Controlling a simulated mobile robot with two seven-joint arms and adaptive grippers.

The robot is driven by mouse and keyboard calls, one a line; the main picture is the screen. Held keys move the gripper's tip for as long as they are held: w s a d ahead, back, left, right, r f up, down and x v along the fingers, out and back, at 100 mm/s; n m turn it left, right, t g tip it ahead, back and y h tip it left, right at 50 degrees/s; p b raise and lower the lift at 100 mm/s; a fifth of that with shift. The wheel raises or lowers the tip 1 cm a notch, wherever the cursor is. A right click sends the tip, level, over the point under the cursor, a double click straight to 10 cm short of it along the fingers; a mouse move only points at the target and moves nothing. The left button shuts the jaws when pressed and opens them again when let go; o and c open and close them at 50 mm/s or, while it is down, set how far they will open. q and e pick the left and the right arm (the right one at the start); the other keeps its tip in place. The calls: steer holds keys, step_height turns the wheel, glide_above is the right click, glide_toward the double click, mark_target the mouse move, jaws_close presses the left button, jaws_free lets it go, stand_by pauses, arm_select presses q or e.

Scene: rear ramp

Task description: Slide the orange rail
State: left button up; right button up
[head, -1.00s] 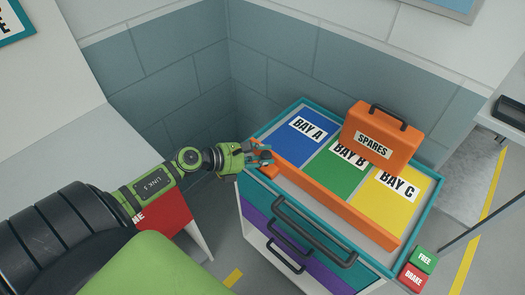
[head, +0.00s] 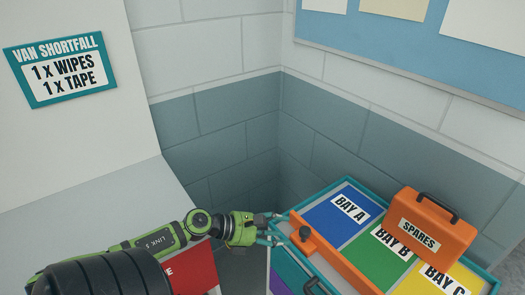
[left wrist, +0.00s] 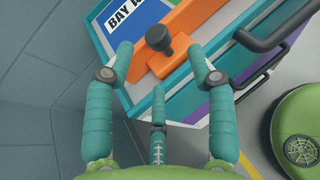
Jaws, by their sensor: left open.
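The orange rail (head: 345,267) runs along the front edge of the cart top, before the coloured bays. A dark knob (head: 305,232) stands on an orange block at its left end. The rail (left wrist: 190,22) and knob (left wrist: 158,38) also show in the left wrist view. My left gripper (head: 284,229) is open, just left of the knob. In the left wrist view its fingers (left wrist: 161,55) are spread to either side below the knob, with no clear contact. The rail's right end is cut off in the head view. My right gripper is not in view.
The teal-edged cart (head: 493,284) holds blue, green and yellow bays. An orange SPARES case (head: 420,232) stands across the green and yellow bays. Dark drawer handles (left wrist: 270,37) stick out from the cart's front. A tiled wall corner (head: 280,130) rises close behind.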

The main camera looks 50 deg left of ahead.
arm_select(q)
steer(key=v, duration=0.5)
stand_by(0.5)
